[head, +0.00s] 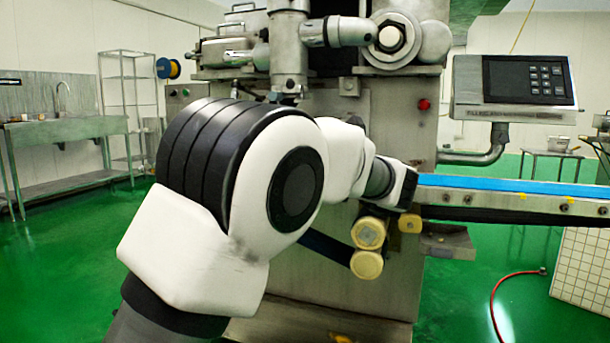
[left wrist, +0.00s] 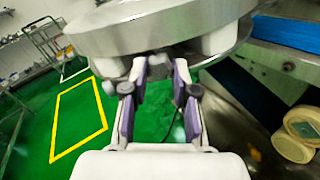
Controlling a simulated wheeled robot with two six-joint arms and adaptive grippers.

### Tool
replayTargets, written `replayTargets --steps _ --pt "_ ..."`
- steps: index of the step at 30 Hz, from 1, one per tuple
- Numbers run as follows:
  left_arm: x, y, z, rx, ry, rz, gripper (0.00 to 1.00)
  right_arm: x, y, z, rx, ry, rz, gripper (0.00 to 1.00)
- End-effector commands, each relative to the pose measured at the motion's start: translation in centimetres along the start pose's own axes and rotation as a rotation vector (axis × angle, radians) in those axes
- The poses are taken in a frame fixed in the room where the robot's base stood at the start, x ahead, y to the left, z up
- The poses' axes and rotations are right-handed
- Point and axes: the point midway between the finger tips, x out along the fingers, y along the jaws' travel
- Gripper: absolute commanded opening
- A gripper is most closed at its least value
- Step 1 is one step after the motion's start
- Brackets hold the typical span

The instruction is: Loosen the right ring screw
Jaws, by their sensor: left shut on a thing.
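In the left wrist view, a broad round metal ring screw (left wrist: 150,36) fills the top, with pale stubs (left wrist: 221,42) on its underside. My left gripper (left wrist: 160,72), with purple-grey finger pads, reaches up under its rim. The fingers are shut around a part there, apparently one of the stubs, which is mostly hidden by the fingers and the rim. In the head view, my left arm covers the middle of the machine and hides the gripper and its grip. My right gripper shows in neither view.
The machine body (head: 400,125) stands just ahead. A blue conveyor belt (head: 510,187) runs off to the right. Yellowish round knobs (head: 367,265) sit below my wrist. A control panel (head: 512,85) is at the upper right. Green floor is open at the left.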

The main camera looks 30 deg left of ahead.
Motion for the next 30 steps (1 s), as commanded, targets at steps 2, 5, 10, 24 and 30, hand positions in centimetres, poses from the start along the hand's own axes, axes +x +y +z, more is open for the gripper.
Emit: replayTargets --steps 2,5,10,24,30 --pt "0.0 0.0 0.0 -0.005 0.001 0.000 0.00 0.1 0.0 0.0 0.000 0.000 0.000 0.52" --pt "0.0 0.0 0.0 -0.006 0.001 0.000 0.00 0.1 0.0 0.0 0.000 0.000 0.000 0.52" --pt "0.0 0.0 0.0 -0.005 0.001 0.000 0.00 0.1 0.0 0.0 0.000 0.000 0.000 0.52" --pt "-0.6 0.0 0.1 -0.003 -0.002 0.000 0.53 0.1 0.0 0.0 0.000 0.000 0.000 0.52" --pt "-4.3 0.0 0.2 -0.004 -0.005 -0.001 0.53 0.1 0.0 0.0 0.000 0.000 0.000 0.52"
